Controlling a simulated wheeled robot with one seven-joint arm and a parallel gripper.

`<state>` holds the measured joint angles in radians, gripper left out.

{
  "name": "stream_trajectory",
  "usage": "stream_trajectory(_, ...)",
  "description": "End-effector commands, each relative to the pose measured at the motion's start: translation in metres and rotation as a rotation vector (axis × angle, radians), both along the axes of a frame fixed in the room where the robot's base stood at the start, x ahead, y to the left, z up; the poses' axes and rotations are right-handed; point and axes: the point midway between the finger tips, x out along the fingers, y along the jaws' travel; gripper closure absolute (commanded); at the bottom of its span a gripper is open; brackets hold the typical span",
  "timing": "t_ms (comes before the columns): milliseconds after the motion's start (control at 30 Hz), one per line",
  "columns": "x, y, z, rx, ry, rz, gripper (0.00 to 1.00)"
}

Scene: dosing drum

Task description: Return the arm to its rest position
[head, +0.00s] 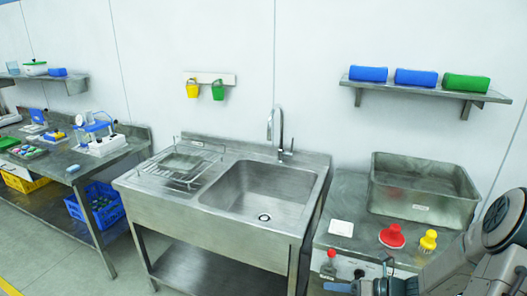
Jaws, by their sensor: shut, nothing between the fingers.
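My arm reaches in from the right edge of the head view, low in the picture and in front of the right-hand counter. My gripper (342,287) is at the bottom edge, pointing left, partly cut off by the frame. It is shut and holds nothing. It lies in the picture just below a small red-topped item (328,266) at the counter's front; whether they touch cannot be told.
The right counter holds a steel bin (421,190), a red-handled item (392,237), a yellow-topped item (428,241) and a white square (341,228). A steel sink (263,194) stands left of it. Open floor (40,270) shows at lower left.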

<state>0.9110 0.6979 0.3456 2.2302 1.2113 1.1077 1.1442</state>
Motion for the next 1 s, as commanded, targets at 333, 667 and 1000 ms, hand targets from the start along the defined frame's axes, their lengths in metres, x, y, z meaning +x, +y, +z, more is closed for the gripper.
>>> stream_trajectory(333,-0.056,0.05,0.048,-0.514,-0.418,0.631,1.0)
stream_trajectory(667,-0.106,0.063,0.094,-0.892,-0.844,1.237,1.0)
stream_trajectory(1000,-0.147,0.057,0.146,-1.205,-1.279,1.852,1.0)
